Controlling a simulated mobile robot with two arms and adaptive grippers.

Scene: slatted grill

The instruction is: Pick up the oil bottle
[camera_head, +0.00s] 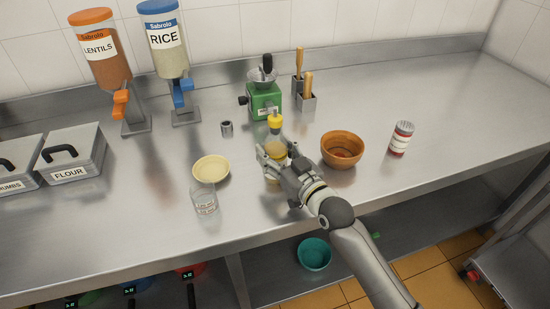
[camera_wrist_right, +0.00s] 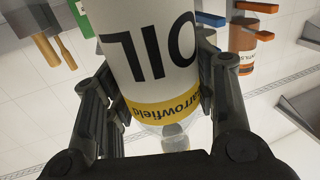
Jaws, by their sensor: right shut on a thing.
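The oil bottle (camera_head: 275,148) has a yellow cap and stands upright near the middle of the steel counter in the head view. My right gripper (camera_head: 279,162) is around its body, shut on it, and hides part of its lower side. In the right wrist view, which is upside down, the bottle's white and yellow label (camera_wrist_right: 150,50) reads "OIL". The fingers of my right gripper (camera_wrist_right: 155,80) press on both sides of it. I cannot tell whether the bottle's base touches the counter. My left gripper is not in view.
A wooden bowl (camera_head: 342,151) stands close to the right of the gripper. A cream bowl (camera_head: 211,168) and a glass (camera_head: 204,198) are to the left. A green grinder (camera_head: 264,101) is just behind. A red-white can (camera_head: 401,138) stands farther right. The right counter is mostly clear.

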